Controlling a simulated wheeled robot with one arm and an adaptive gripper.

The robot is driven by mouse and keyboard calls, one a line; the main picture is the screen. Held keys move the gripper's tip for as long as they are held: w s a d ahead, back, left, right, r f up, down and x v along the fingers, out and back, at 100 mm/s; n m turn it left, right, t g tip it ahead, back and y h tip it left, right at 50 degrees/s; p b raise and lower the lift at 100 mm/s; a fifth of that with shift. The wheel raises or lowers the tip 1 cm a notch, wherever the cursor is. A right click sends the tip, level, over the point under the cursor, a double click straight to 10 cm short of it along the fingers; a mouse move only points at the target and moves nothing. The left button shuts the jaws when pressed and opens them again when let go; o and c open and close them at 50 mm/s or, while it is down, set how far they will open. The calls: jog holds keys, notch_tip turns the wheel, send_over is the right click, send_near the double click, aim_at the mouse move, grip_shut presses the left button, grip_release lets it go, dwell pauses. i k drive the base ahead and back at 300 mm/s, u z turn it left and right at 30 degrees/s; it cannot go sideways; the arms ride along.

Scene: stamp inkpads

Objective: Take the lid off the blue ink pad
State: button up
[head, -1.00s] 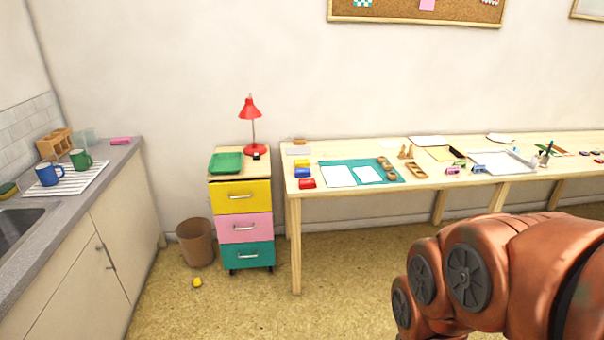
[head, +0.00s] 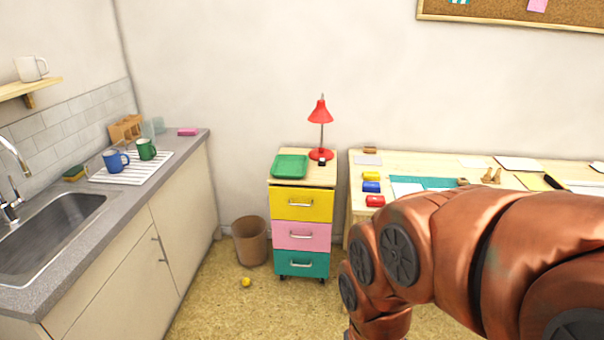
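The blue ink pad (head: 371,187) lies near the left end of the wooden table, between a yellow pad (head: 370,176) and a red pad (head: 375,201). It is small in view, and I cannot make out its lid apart from its body. My arm covers the lower right of the head view, in front of the table. My gripper is not in view.
A drawer cabinet (head: 301,236) with a green tray (head: 290,166) and a red lamp (head: 320,112) stands left of the table. A bin (head: 250,241) and a small yellow thing (head: 246,282) are on the floor. A sink counter (head: 181,187) runs along the left.

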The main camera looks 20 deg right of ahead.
aim_at(367, 185)
jog(key=u, duration=0.4)
jog(key=i, duration=2)
jog(key=z, duration=0.9)
jog(key=i, duration=1.1)
jog(key=z, duration=0.85)
